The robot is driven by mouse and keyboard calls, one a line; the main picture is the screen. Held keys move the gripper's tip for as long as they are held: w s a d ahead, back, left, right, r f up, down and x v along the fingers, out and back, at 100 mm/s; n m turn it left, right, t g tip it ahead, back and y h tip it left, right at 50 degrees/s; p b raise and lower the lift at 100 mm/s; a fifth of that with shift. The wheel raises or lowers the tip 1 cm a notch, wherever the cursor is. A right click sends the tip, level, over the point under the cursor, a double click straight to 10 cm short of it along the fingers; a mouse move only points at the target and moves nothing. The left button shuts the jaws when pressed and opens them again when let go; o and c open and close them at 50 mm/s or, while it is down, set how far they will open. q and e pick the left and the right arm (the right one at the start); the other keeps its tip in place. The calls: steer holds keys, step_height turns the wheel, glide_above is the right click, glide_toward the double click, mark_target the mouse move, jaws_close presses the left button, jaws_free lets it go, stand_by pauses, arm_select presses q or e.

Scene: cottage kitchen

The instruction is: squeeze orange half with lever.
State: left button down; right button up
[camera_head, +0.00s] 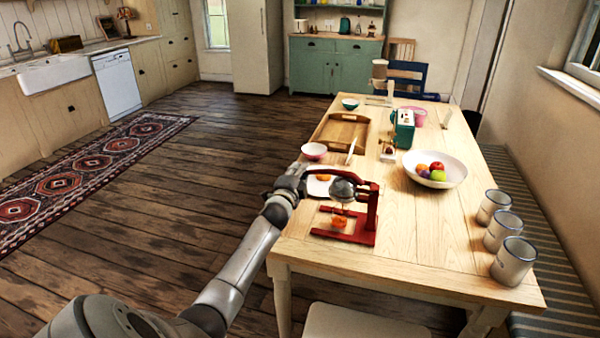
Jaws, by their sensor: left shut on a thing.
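A red lever press (371,215) stands on the near left part of the wooden table. Its red lever (345,174) reaches left from the top of the post, roughly level, with a grey metal dome below it. An orange piece (339,222) sits low in the press frame, beneath the dome with a gap between them. My left gripper (300,173) is shut on the lever's free left end; its fingertips are small and partly hidden. Another orange piece (323,178) lies on a white board (318,188) behind the lever. My right gripper is out of view.
A fruit bowl (450,174) and several enamel mugs (502,232) stand to the right. The near table (430,255) is clear. A stool (365,322) stands in front.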

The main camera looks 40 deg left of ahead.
arm_select(q)
steer(key=c, duration=1.3)
jaws_free()
steer(key=shift+a+f, duration=0.1)
steer(key=shift+s, duration=0.1)
steer(key=v, duration=1.2)
